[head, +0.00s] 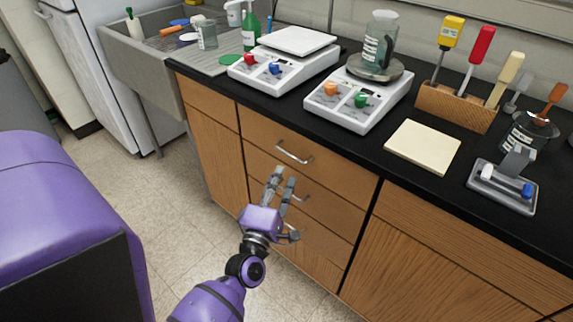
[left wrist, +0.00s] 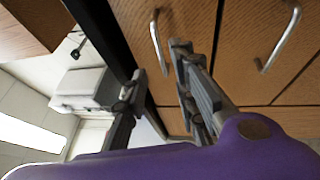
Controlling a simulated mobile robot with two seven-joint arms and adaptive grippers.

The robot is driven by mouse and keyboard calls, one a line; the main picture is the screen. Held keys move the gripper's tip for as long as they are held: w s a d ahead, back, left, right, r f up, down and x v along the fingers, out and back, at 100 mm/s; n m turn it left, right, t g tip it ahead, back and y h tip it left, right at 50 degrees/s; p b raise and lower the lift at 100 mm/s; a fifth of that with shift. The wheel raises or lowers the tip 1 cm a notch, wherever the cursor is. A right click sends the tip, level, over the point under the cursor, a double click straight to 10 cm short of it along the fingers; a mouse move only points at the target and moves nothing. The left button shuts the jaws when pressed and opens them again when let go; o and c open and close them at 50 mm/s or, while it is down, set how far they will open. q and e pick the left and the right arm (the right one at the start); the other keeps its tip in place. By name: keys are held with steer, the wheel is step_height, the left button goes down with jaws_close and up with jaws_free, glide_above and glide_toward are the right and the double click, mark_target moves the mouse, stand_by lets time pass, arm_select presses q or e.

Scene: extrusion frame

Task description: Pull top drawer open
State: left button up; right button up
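The top drawer (head: 336,174) is a wooden front under the black counter, flush with the cabinet. Its curved metal handle (head: 294,153) also shows in the left wrist view (left wrist: 157,42). My left gripper (head: 280,180) is in front of the drawer stack, just below this handle in the head view. Its fingers are apart and empty. In the left wrist view the fingers (left wrist: 163,68) lie on either side of the handle's line, which shows beyond them; I see no contact. My right gripper is not in view.
A second handle (head: 300,194) sits on the drawer below, partly behind my fingers. The black countertop (head: 292,108) above holds two white scales (head: 360,105), a tool block (head: 455,106) and a pale pad (head: 423,147). A grey sink (head: 140,65) is at left. The floor (head: 165,215) is clear.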

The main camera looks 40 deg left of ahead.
mark_target(289, 155)
arm_select(q)
steer(key=x, duration=0.6)
steer(key=shift+w+p, duration=0.25)
steer(key=shift+p, duration=0.15)
steer(key=shift+w+a, duration=0.15)
steer(key=shift+w, duration=0.3)
steer(key=shift+c, duration=0.2)
steer(key=c, duration=0.6)
jaws_close()
